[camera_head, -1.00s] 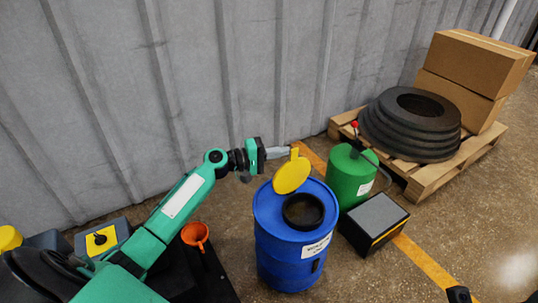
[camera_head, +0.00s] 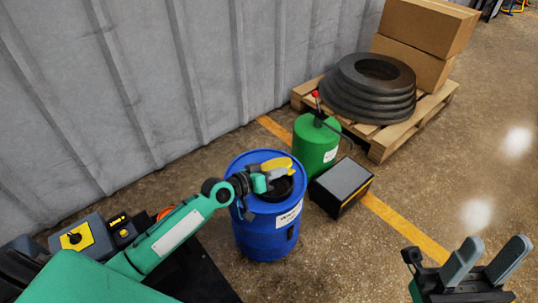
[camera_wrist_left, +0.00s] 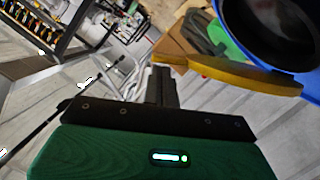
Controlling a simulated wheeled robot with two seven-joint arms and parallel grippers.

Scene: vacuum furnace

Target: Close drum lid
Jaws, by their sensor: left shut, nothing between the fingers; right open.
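The blue drum (camera_head: 262,235) stands upright on the floor, with a dark round opening (camera_head: 284,190) in its top. Its yellow lid (camera_head: 277,163) is tilted over the far side of the opening, which still shows below it. In the left wrist view the lid (camera_wrist_left: 235,74) is seen nearly edge-on, beside the opening (camera_wrist_left: 262,30). My left gripper (camera_head: 282,173) is shut and empty, right at the lid; its fingers (camera_wrist_left: 162,84) are close to the lid's end, and I cannot tell whether they touch. My right gripper (camera_head: 487,262) is open and empty at the lower right, away from the drum.
A green canister (camera_head: 315,147) and a black box (camera_head: 341,187) stand right of the drum. Behind them a pallet (camera_head: 385,148) carries black rings (camera_head: 372,88) and cardboard boxes (camera_head: 425,30). A corrugated wall (camera_head: 150,80) rises behind.

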